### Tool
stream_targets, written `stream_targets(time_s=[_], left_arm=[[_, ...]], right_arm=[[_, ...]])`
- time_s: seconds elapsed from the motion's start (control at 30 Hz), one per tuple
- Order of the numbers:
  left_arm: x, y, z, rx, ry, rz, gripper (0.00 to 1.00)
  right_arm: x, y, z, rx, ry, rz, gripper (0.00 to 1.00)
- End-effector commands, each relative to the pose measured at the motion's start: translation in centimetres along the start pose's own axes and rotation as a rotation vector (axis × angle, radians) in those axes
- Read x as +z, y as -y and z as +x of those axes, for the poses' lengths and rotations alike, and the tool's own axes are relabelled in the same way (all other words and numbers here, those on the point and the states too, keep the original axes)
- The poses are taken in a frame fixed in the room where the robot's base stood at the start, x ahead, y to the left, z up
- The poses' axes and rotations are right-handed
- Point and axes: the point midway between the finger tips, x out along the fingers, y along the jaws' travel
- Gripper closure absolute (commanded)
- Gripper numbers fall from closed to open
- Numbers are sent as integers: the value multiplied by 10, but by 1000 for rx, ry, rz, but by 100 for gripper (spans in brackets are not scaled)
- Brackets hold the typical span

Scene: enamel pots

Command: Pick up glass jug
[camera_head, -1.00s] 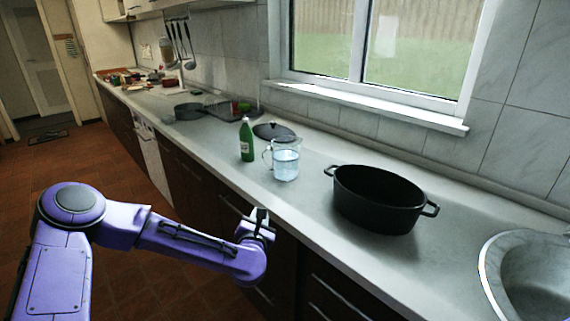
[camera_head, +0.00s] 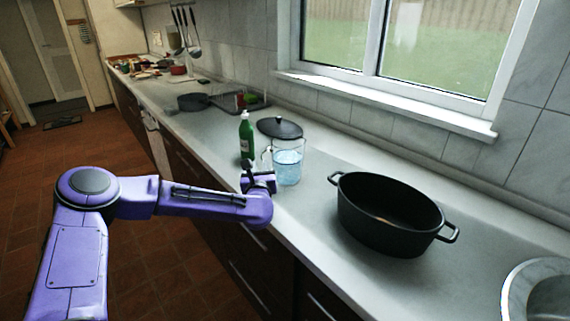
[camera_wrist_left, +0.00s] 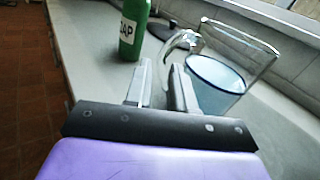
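The glass jug (camera_head: 288,167) stands upright on the counter, part filled with pale blue liquid. In the left wrist view the jug (camera_wrist_left: 215,85) is ahead and to the right, its clear handle (camera_wrist_left: 180,45) facing my gripper. My left gripper (camera_head: 255,177) is at the counter's front edge, just left of the jug. In the left wrist view its two fingers (camera_wrist_left: 161,80) are apart with nothing between them, and the handle shows beyond their tips. I cannot tell whether a finger touches the jug. My right gripper is not in view.
A green bottle (camera_head: 247,137) stands behind and left of the jug; it also shows in the left wrist view (camera_wrist_left: 133,30). A black lid (camera_head: 279,127) lies behind the jug. A large black pot (camera_head: 388,215) stands to the right, before a sink (camera_head: 515,290). Counter between jug and pot is clear.

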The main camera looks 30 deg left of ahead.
Motion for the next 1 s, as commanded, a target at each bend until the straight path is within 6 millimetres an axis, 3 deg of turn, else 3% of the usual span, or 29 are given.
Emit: stream_targets(time_s=[0.37,0.57,0.6,0.67,1.0], left_arm=[[-2,-1,55,3,0,2,76],[-1,-2,57,2,0,1,76],[-1,-2,57,2,0,1,80],[-1,-2,57,3,0,1,99],[-1,-2,57,3,0,2,100]], right_arm=[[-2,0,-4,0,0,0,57],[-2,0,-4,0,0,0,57],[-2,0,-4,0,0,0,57],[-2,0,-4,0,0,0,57],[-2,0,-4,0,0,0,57]])
